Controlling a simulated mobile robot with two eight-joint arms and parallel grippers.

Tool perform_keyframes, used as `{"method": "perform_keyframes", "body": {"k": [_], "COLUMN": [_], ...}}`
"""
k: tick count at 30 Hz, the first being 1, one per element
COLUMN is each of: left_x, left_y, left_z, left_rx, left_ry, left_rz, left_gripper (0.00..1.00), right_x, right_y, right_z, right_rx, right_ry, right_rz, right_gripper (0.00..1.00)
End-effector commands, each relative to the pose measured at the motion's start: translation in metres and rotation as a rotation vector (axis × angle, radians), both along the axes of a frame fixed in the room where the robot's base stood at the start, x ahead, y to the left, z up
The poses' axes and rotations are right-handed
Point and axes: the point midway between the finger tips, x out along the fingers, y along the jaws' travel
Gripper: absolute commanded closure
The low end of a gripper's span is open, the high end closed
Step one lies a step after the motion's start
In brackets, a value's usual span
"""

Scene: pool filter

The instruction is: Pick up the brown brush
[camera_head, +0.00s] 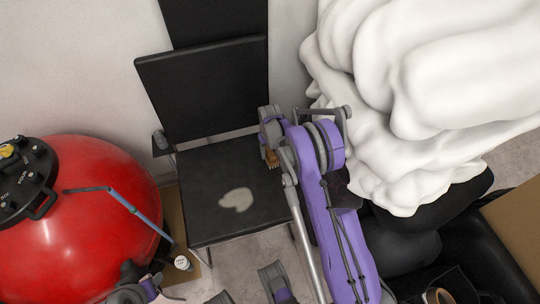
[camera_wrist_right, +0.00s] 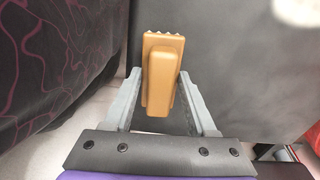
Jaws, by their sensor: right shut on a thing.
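The brown brush (camera_wrist_right: 160,75) is between the two grey fingers of my right gripper (camera_wrist_right: 160,85), which is shut on it. Its short bristles point away from the wrist, toward the top of the right wrist view. In the head view the brush (camera_head: 271,158) is a small brown piece below my right gripper (camera_head: 268,145), over the right back part of the black chair seat. I cannot tell there whether it touches the seat. Purple and grey parts of me show at the bottom edge; my left gripper's fingers are not clear there.
The black chair (camera_head: 205,215) has a pale patch (camera_head: 236,200) on its seat. A red pool filter (camera_head: 100,215) with a black top stands at left, with a blue-grey stick (camera_head: 135,210) before it. A bulky white mass (camera_head: 420,100) crowds the right side. A small white-topped item (camera_head: 182,262) is near the filter.

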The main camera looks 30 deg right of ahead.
Motion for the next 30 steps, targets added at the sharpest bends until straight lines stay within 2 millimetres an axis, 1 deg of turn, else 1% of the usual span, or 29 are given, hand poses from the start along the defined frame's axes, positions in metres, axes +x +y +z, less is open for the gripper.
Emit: {"method": "perform_keyframes", "body": {"k": [5,8,11,18,21,25,30], "left_x": [0.0,0.0,0.0,0.0,0.0,0.0,0.0], "left_y": [0.0,0.0,0.0,0.0,0.0,0.0,0.0], "left_z": [0.0,0.001,0.004,0.012,0.015,0.017,0.017], "left_rx": [0.0,0.0,0.0,0.0,0.0,0.0,0.0], "left_ry": [0.0,0.0,-0.001,-0.004,-0.005,-0.006,-0.006], "left_rz": [0.0,0.0,0.0,0.0,0.0,0.0,0.0], "left_gripper": [0.5,0.5,0.5,0.5,0.5,0.5,0.5], "right_x": [0.0,0.0,0.0,0.0,0.0,0.0,0.0], "right_y": [0.0,0.0,0.0,0.0,0.0,0.0,0.0], "right_z": [0.0,0.005,0.019,0.068,0.084,0.097,0.101], "right_rx": [0.0,0.0,0.0,0.0,0.0,0.0,0.0], "right_ry": [0.0,0.0,0.0,-0.001,-0.001,0.0,0.0], "right_rz": [0.0,0.0,0.0,0.0,0.0,0.0,0.0], "right_gripper": [1.0,1.0,1.0,1.0,1.0,1.0,1.0]}}
